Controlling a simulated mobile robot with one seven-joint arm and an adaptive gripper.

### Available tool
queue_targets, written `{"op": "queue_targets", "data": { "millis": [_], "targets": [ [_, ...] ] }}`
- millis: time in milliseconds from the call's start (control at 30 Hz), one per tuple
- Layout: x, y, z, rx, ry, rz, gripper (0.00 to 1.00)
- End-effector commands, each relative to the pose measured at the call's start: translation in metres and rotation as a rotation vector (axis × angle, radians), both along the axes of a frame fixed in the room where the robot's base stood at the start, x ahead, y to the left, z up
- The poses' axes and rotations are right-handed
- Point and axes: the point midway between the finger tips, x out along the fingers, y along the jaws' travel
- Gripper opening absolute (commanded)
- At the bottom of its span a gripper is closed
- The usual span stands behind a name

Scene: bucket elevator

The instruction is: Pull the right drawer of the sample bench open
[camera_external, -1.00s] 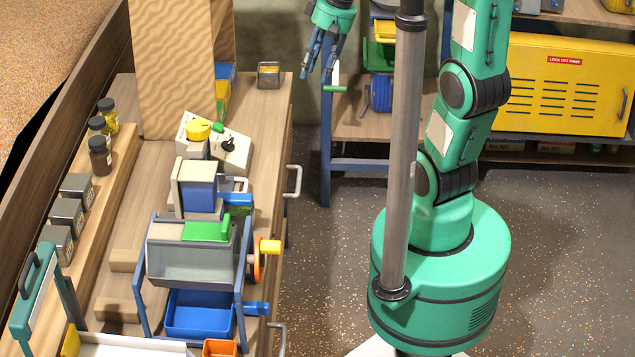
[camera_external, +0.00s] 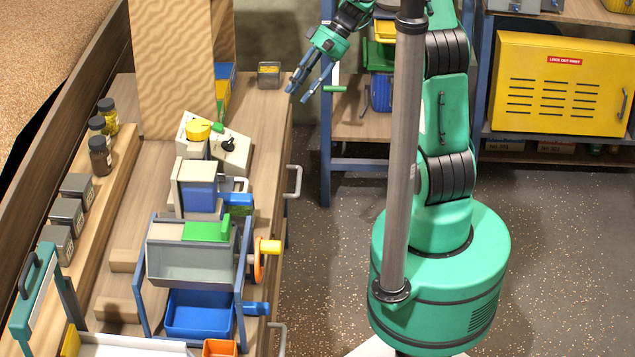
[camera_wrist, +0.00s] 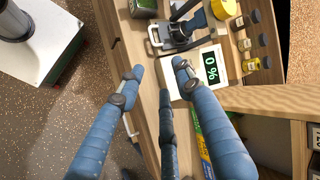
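The sample bench (camera_external: 268,130) runs along the left of the outside view. Two pale bar handles stick out from its front side: the far one (camera_external: 295,181) and the near one (camera_external: 279,338), partly cut off below. The far one appears to be the right drawer's handle; the drawer front is mostly hidden. My gripper (camera_external: 298,93) is open and empty near the bench's far front corner, above and beyond the far handle, apart from it. In the wrist view its spread blue fingers (camera_wrist: 160,76) hang over the bench edge. A pale bar (camera_wrist: 130,127), perhaps a handle, shows beside the left finger.
On the bench stand a beige device with a yellow knob (camera_external: 198,129), a small bucket machine with an orange wheel (camera_external: 258,262) and a blue tray (camera_external: 200,312). A blue-framed shelf (camera_external: 326,150) stands behind. The floor between bench and my base is clear.

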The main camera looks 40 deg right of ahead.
Motion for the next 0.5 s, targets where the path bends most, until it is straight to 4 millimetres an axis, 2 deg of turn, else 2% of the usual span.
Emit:
{"op": "queue_targets", "data": {
  "millis": [33, 500],
  "targets": [
    [0.006, -0.007, -0.013, 0.026, 0.003, -0.013, 0.35],
    [0.049, -0.066, -0.120, 0.237, -0.043, -0.140, 0.35]
  ]
}}
